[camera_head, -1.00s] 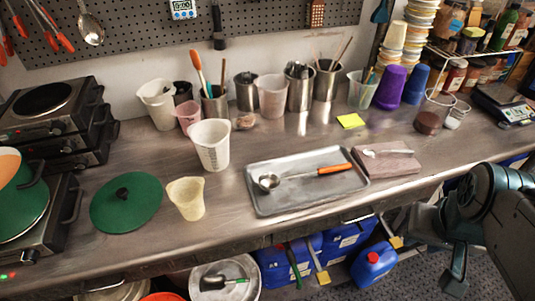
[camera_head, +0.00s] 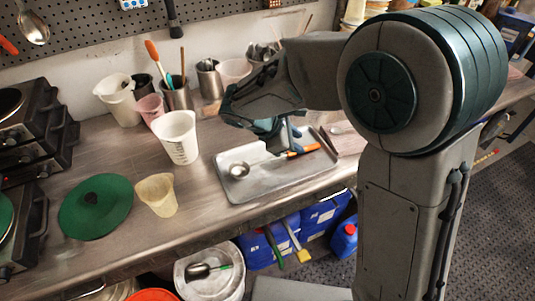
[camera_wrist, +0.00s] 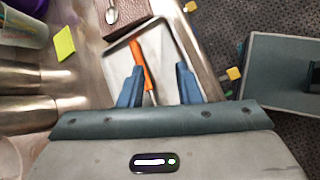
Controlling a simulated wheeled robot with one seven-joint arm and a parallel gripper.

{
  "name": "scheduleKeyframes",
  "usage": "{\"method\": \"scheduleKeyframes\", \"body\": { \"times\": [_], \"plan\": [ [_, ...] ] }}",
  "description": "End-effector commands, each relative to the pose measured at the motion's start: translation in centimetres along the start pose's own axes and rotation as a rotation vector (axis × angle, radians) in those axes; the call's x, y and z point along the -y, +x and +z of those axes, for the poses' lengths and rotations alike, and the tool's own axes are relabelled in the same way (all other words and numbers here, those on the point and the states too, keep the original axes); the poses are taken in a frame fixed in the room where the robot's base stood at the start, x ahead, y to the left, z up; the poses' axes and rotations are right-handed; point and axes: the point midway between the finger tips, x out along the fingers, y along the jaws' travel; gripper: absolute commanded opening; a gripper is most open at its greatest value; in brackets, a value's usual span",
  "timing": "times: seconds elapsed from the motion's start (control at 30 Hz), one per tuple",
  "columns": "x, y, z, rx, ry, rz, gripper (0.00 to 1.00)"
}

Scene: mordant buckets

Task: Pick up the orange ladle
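The orange-handled ladle (camera_head: 239,170) lies in the grey metal tray (camera_head: 262,191) on the bench. Its round metal bowl is at the left and its orange handle (camera_head: 304,150) points right. My gripper (camera_wrist: 159,67) is over the tray, and my arm covers part of this area in the head view. In the wrist view the two blue fingers are apart, with the orange handle (camera_wrist: 140,62) showing between them, nearer the left finger. I cannot tell how high the fingertips are above the handle.
A white measuring jug (camera_head: 177,138), a yellowish beaker (camera_head: 157,194) and a green lid (camera_head: 96,206) stand left of the tray. Metal containers with utensils line the back. A brown block with a spoon (camera_wrist: 122,14) is beside the tray. The bench's front edge is close.

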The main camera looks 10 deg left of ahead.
Motion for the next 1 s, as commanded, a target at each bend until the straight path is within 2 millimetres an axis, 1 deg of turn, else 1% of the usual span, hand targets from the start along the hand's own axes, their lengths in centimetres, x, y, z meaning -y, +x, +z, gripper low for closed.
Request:
{"method": "scheduleKeyframes", "body": {
  "times": [0.03, 0.1, 0.2, 0.3, 0.37, 0.47, 0.6, 0.7, 0.8, 1.0],
  "plan": [
    [-0.7, -0.2, -1.9, 0.012, -0.082, 0.032, 0.31],
    [-1.4, -0.4, -3.8, 0.029, -0.166, 0.07, 0.31],
    [-2.1, -0.7, -5.7, 0.043, -0.247, 0.109, 0.31],
    [-2.4, -0.6, -6.5, 0.052, -0.285, 0.128, 0.31],
    [-2.6, 0.0, -6.7, 0.054, -0.293, 0.131, 0.31],
    [-2.8, 1.7, -6.6, 0.056, -0.294, 0.129, 0.31],
    [-3.1, 4.6, -6.5, 0.055, -0.293, 0.127, 0.31],
    [-3.4, 6.2, -6.5, 0.055, -0.291, 0.129, 0.31],
    [-3.5, 7.2, -6.5, 0.053, -0.292, 0.131, 0.31],
    [-3.6, 8.4, -6.7, 0.052, -0.293, 0.13, 0.31]
  ]
}}
